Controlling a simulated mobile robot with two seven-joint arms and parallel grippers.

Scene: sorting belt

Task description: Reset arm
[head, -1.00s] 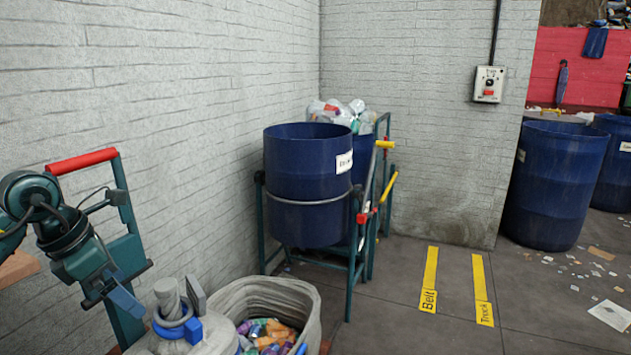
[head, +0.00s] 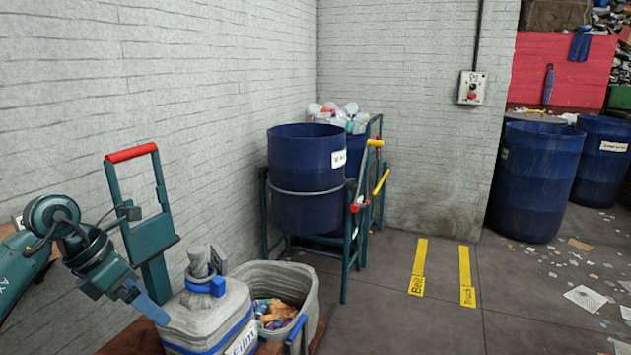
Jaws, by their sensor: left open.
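My left arm comes in from the left edge in the head view, teal with dark cabling. Its gripper (head: 130,294) hangs at lower left with its fingers pointing down and right. It is open and I see nothing between its fingers. It is in front of a teal frame with a red handle (head: 131,153), just left of a grey sack with a blue collar (head: 207,305). I cannot tell whether it touches either. My right gripper is not in view.
A grey bin (head: 258,270) of colourful scraps stands beside the sack. Beyond it, a blue barrel (head: 306,165) sits in a teal stand against the brick wall. More blue barrels (head: 530,185) stand at right. The floor around the yellow strips (head: 418,268) is clear.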

